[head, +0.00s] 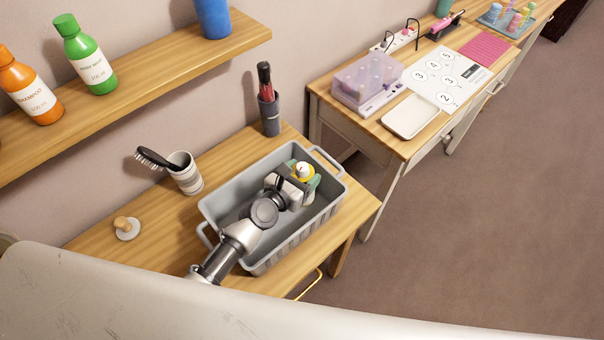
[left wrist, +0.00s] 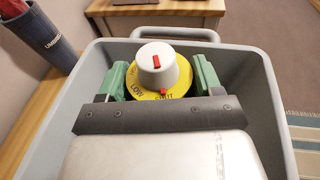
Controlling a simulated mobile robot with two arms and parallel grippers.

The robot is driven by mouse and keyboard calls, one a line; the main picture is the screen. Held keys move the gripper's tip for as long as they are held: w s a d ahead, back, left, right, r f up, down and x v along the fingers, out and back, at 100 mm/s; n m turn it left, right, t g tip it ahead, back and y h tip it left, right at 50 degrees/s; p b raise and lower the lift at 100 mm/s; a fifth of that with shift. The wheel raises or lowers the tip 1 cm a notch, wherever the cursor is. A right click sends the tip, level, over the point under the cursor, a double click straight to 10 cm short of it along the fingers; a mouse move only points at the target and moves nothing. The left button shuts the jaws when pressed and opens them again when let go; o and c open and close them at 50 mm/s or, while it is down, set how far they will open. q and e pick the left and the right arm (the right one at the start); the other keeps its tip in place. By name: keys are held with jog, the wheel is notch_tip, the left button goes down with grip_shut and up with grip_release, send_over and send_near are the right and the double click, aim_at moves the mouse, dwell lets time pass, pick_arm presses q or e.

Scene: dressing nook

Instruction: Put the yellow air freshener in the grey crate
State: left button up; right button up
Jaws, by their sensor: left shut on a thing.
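The yellow air freshener (head: 304,169) has a white knob on top with a red mark. In the left wrist view it (left wrist: 157,70) sits between the green finger pads. My left gripper (head: 300,180) is shut on it and reaches down into the grey crate (head: 303,232). The crate's walls (left wrist: 262,98) surround the gripper and the freshener in the left wrist view. The freshener is near the crate's far right end. Its underside is hidden, so I cannot tell whether it touches the crate floor. My right gripper is not in view.
The crate stands on a wooden table (head: 160,240) with a striped cup holding a brush (head: 186,172), a dark umbrella holder (head: 269,110) and a small wooden-knobbed object (head: 126,228). A shelf (head: 150,80) with bottles hangs above. Another desk (head: 380,135) stands to the right.

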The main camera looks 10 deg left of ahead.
pick_arm(q)
jog(key=shift+f+b, duration=0.2)
jog(key=shift+b, duration=0.1)
jog(key=o, duration=1.3)
jog(key=shift+s+r+p, duration=0.2)
jog(key=shift+r+p, duration=0.15)
jog(key=shift+p, duration=0.05)
jog(key=v, duration=1.1)
jog(key=shift+s+a+f, duration=0.1)
jog(key=shift+s+a, duration=0.15)
jog(key=shift+s, duration=0.05)
